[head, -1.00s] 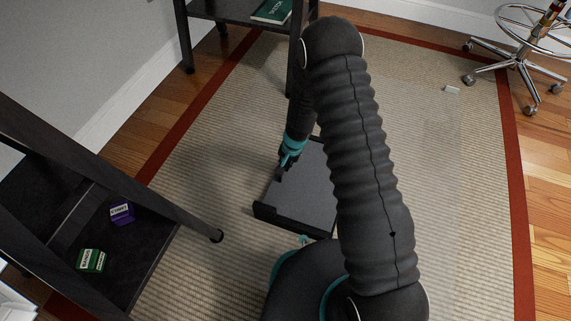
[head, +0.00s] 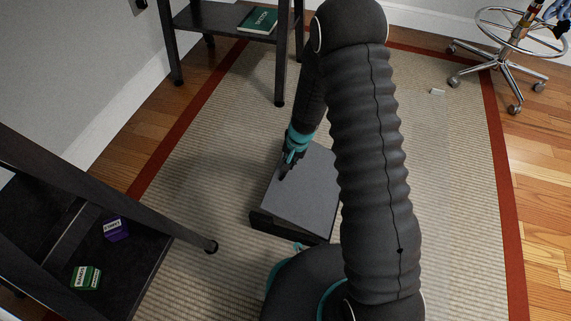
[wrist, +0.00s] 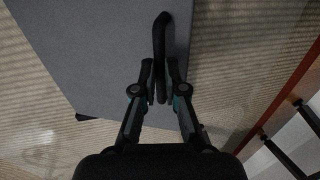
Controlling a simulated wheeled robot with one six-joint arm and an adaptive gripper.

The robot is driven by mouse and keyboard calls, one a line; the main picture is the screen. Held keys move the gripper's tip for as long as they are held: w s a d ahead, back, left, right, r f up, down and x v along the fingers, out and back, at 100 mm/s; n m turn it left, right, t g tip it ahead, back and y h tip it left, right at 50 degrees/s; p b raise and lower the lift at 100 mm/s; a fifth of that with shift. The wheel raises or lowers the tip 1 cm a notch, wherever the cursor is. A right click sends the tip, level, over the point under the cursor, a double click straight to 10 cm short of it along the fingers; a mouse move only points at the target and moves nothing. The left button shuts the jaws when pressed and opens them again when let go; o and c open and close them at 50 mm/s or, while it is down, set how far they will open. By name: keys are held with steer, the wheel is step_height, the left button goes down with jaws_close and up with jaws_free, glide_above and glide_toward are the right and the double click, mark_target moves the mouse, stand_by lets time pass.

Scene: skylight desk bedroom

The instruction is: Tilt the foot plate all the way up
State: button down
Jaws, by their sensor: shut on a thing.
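The foot plate (head: 310,190) is a flat grey panel on a dark base (head: 285,225) on the rug. In the head view it sits tilted, and the base's dark side shows below its near edge. In the wrist view the plate (wrist: 100,40) fills the upper left. A black bar (wrist: 161,35) stands at its right edge. My gripper (wrist: 160,72) is shut on this bar, one finger on each side. In the head view my gripper (head: 285,172) is at the plate's left edge. My arm hides the plate's right part.
A dark shelf unit (head: 190,235) with a green box (head: 86,277) and a purple box (head: 116,229) stands at left. A dark table (head: 225,20) with a green book (head: 257,20) is behind. A wheeled chrome stool (head: 505,60) is at far right. Rug (head: 225,130) around the plate is clear.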

steer(key=shift+s+f, duration=0.1)
steer(key=c, duration=1.2)
jaws_free()
steer(key=shift+d, duration=0.1)
steer(key=shift+r, duration=0.5)
step_height(320, 180, up, 11)
steer(key=d, duration=0.2)
steer(key=shift+s, duration=0.4)
steer(key=shift+f, duration=0.1)
